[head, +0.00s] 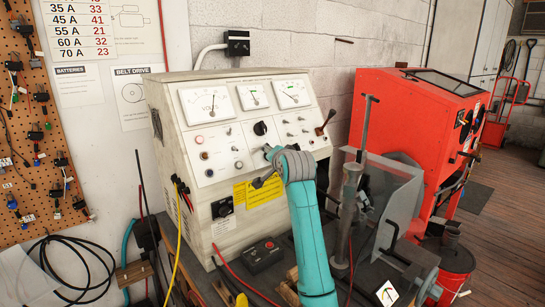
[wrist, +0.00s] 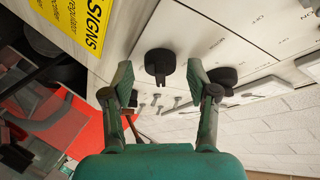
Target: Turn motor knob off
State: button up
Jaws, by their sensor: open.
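In the wrist view a black knob (wrist: 160,64) with a pointer tab sits on the white panel, between and just beyond my gripper's (wrist: 158,80) two open fingers. The fingers are apart and hold nothing; contact with the knob cannot be seen. A second black knob (wrist: 222,77) is just beyond the right finger. Which is the motor knob cannot be read. A black knob (head: 260,128) shows on the bench's upper panel.
Several small toggles (wrist: 157,100) stand near the knobs. A yellow sign (head: 262,190) is on the bench's front. A black box with a red button (head: 263,253) lies on the cluttered worktop. A clear shield (head: 393,198) and a red cabinet (head: 402,120) stand to the right.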

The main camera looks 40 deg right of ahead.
grip_shut()
jog(key=shift+n, duration=0.4)
jog(key=n+t+y, duration=0.1)
jog(key=n, duration=0.3)
jog(key=n+t+y, duration=0.1)
jog(key=n+y, duration=0.1)
jog(key=n, duration=0.2)
jog(key=n+t+y, duration=0.1)
jog(key=n+y, duration=0.1)
jog(key=n, duration=0.1)
jog(key=shift+s+d+f+n, duration=0.1)
jog(key=shift+d+n, duration=0.1)
jog(key=shift+n, duration=0.5)
